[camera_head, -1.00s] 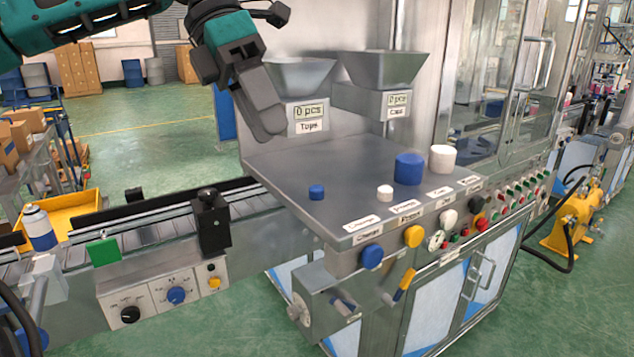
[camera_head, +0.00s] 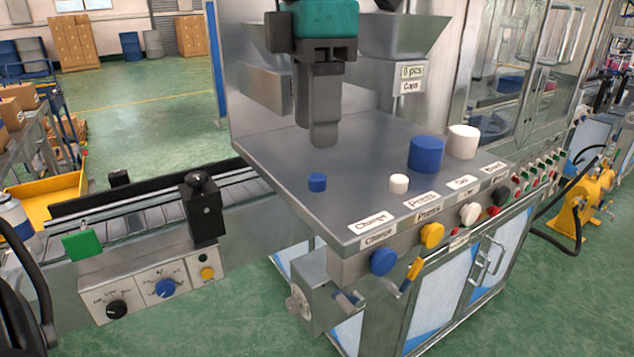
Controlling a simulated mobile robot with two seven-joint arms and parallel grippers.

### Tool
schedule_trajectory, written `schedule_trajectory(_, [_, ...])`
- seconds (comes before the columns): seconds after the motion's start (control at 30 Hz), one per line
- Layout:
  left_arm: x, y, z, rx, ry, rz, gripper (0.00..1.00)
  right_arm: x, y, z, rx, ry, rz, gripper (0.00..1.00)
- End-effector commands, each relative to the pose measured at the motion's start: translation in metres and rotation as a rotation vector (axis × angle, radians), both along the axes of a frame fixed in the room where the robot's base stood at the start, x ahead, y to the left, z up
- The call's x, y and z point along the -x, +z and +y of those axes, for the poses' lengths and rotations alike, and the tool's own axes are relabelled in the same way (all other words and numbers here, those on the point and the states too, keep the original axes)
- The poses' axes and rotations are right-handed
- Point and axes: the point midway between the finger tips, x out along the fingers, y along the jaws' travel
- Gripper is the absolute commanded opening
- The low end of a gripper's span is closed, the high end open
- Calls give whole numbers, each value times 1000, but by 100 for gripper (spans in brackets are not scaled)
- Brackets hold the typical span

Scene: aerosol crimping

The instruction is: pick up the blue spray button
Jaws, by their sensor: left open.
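The blue spray button (camera_head: 317,182) is a small blue cylinder standing upright on the left part of the grey steel worktop (camera_head: 340,213). My left gripper (camera_head: 323,136) points down above the worktop, just behind and above the blue button in the picture. It is apart from the button and holds nothing that I can see. Its fingers are seen from the side and overlap, so the gap between them is hidden. My right gripper is not in view.
A small white button (camera_head: 398,183) stands right of the blue one. A large blue cap (camera_head: 425,154) and a large white cap (camera_head: 462,141) stand farther right. A hopper (camera_head: 405,35) is behind my gripper. A conveyor (camera_head: 120,212) runs left.

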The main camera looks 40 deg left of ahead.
Motion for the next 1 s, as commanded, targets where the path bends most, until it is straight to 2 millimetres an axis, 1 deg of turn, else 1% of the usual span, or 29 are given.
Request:
schedule_trajectory(0.03, [0,-6,0,2,-1,1,52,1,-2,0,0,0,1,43])
schedule_trajectory(0.23, [-1,-21,0,2,0,3,52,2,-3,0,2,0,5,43])
schedule_trajectory(0.4, [-3,-47,0,3,-1,3,52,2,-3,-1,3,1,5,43])
schedule_trajectory(0.5, [-4,-59,0,2,1,0,52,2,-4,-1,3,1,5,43])
schedule_trajectory(0.6, [-4,-64,0,2,1,-1,52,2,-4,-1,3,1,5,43])
schedule_trajectory(0.8, [-4,-64,0,2,2,-2,52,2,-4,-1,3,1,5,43])
schedule_trajectory(0.87, [-4,-64,0,2,2,-2,48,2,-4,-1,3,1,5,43])
schedule_trajectory(1.0, [-4,-64,0,2,2,-2,34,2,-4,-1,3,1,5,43])
